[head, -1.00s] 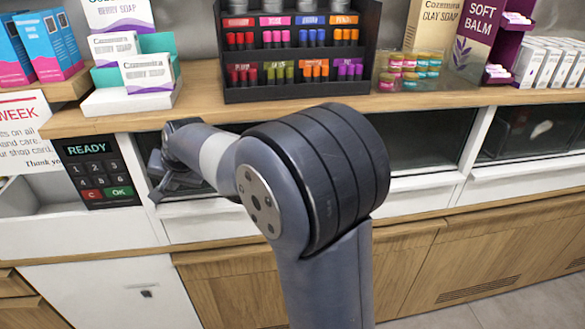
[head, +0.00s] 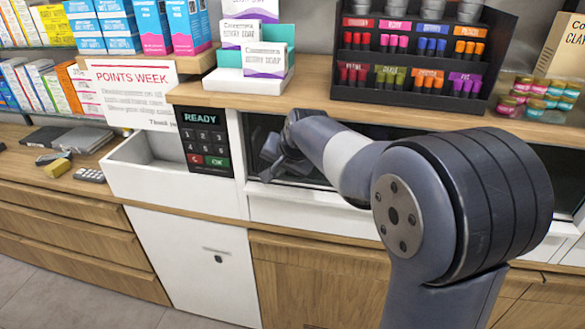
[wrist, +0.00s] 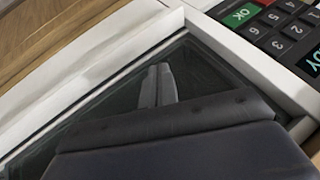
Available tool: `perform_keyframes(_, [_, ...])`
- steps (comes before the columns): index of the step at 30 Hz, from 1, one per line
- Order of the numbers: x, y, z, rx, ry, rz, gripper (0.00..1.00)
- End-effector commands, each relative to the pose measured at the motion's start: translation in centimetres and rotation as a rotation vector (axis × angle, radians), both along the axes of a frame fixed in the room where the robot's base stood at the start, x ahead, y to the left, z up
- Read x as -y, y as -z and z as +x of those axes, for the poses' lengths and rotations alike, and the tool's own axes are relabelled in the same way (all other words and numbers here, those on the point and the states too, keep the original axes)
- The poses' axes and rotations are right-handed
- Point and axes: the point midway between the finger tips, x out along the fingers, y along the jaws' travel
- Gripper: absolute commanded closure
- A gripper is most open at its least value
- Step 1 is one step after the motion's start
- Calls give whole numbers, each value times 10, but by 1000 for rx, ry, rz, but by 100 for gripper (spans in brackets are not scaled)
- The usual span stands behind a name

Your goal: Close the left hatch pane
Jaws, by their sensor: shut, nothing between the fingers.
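The left hatch pane (head: 258,128) is dark glass in a white frame, set under the wooden counter just right of a keypad. My arm hides much of it in the head view. In the wrist view, the dark glass (wrist: 205,75) lies behind my fingers, bordered by a white frame strip. My gripper (head: 270,160) is shut and empty in front of the left end of the glass. Its fingers also show in the wrist view (wrist: 157,86). I cannot tell whether they touch the pane or how far it stands open.
The keypad (head: 205,140) reads READY, left of the hatch. A white open tray (head: 140,160) is left of it. Boxes, a black cosmetics stand (head: 420,100) and small jars stand on the counter (head: 310,105) above. White and wooden cabinet fronts lie below.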

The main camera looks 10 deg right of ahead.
Motion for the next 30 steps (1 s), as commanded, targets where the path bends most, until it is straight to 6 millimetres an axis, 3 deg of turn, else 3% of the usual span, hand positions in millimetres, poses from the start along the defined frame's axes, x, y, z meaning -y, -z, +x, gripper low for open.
perform_keyframes(9, [14, -49, -33, 10, 2, 1, 100])
perform_keyframes(15, [20, -71, -48, 5, 1, 0, 100])
perform_keyframes(30, [22, -77, -53, 3, 1, -1, 100])
